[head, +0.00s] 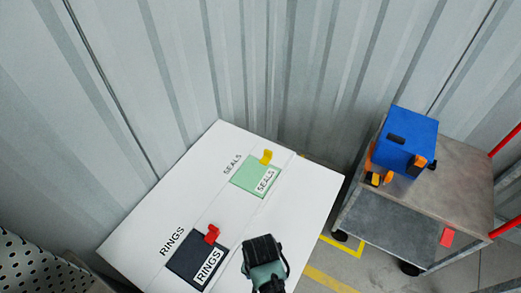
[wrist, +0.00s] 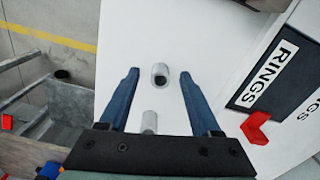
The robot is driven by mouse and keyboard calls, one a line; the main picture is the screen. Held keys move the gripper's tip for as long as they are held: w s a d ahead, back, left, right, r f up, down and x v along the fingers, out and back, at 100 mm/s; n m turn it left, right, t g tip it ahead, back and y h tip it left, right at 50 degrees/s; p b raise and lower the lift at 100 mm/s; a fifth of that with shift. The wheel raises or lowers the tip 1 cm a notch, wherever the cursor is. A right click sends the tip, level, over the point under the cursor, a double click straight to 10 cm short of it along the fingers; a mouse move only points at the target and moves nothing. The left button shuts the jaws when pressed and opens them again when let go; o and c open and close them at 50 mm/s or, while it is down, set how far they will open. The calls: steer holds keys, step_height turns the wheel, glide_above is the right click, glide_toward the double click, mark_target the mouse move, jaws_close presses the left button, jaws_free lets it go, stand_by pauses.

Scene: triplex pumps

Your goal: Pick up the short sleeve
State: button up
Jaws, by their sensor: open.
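Two grey cylindrical sleeves lie on the white tabletop (wrist: 235,30) in the wrist view. One sleeve (wrist: 160,74) sits between my fingertips, with a dark hole showing in its near end. The other sleeve (wrist: 149,121) is closer to the palm, and its lower part is hidden behind my gripper's body. I cannot tell for sure which is the short one. My gripper (wrist: 159,76) is open, with a blue finger on each side and a gap between each finger and the sleeve. In the head view my arm's end hides the sleeves.
A black RINGS panel (wrist: 285,85) with a red handle (wrist: 256,128) lies right of the fingers. A green SEALS panel (head: 250,180) with a yellow handle (head: 266,157) is farther back. A cart (head: 385,230) with a blue machine (head: 405,140) stands right, across a floor gap.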

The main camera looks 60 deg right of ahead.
jaws_close()
stand_by(0.3)
